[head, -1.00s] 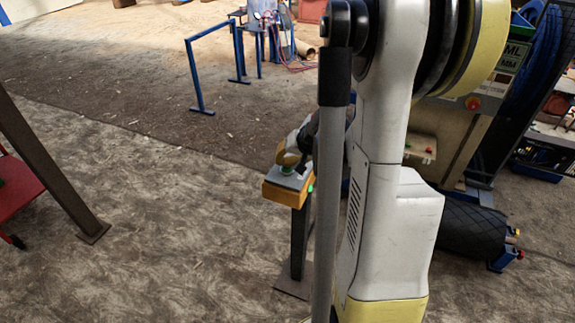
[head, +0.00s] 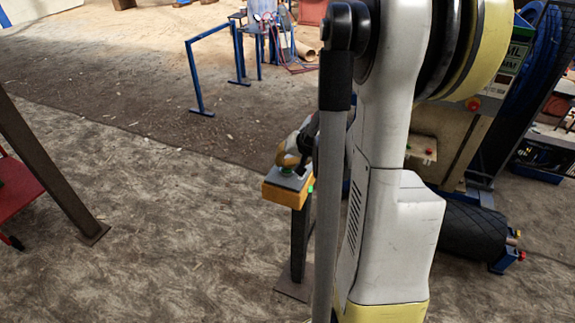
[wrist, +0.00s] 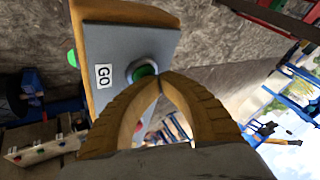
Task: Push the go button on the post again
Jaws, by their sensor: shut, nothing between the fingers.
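The go button (wrist: 145,73) is green in a round pale collar on the grey face of a yellow-orange box. A white GO label (wrist: 103,76) sits beside it. In the head view the box (head: 285,192) tops a dark post (head: 299,245). My gripper (wrist: 161,80) has its two yellow-orange fingers shut tip to tip, with nothing between them. The fingertips are at the button's edge and overlap it in the wrist view. I cannot tell whether they touch it. In the head view my gripper (head: 284,164) is just above the box's top face.
A green lamp (wrist: 71,57) sits on the box's side. My arm hides part of the scene right of the post. A blue rail (head: 210,42) stands further back. A black roller (head: 468,232) and machine lie to the right. A red cart (head: 15,190) is at left. Open floor surrounds the post.

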